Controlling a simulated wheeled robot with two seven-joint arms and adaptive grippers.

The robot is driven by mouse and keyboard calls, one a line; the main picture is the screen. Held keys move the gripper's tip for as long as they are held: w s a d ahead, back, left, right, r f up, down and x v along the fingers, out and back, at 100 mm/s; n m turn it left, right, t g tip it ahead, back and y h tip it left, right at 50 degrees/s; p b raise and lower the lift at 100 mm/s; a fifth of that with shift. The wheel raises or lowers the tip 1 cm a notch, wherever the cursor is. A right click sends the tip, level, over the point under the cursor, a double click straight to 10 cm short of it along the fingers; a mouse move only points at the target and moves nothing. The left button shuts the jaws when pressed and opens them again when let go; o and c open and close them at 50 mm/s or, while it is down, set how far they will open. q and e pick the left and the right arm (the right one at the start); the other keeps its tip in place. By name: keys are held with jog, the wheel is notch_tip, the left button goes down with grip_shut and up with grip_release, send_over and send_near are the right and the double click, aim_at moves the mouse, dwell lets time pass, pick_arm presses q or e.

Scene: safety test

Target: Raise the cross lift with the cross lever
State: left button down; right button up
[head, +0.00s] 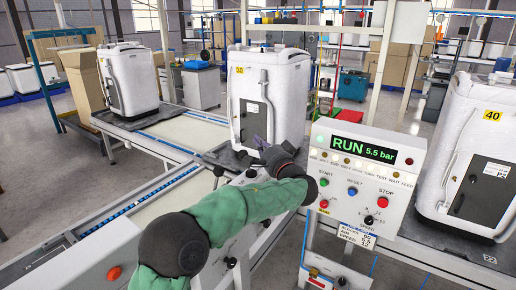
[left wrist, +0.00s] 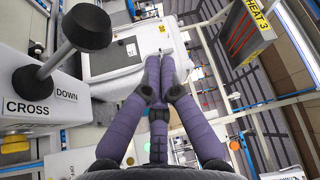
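The cross lever (left wrist: 87,28) shows in the left wrist view as a black ball knob on a metal stem. It stands on a grey box labelled CROSS, with DOWN marked beside the stem. My left gripper (left wrist: 160,62) has purple fingers with their tips together and nothing visible between them. The lever is to the left of the fingers, apart from them. In the head view my left gripper (head: 259,143) is in front of the middle white appliance, left of the control panel. My green-sleeved arm hides part of the console below. The cross lift cannot be made out clearly. My right gripper is out of view.
The control panel (head: 365,180) reads RUN 5.5 bar and has several buttons. White appliances stand on the conveyor at left (head: 130,78), middle (head: 268,98) and right (head: 470,150). A red button (head: 114,273) is on the console at lower left.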

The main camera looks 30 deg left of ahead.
pick_arm(q)
jog(key=w+f+p+v, duration=0.1)
jog(key=v, duration=0.8)
jog(key=shift+s+d+f+p, duration=0.2)
jog(key=shift+d+f+p, duration=0.1)
jog(key=shift+d+p, duration=0.15)
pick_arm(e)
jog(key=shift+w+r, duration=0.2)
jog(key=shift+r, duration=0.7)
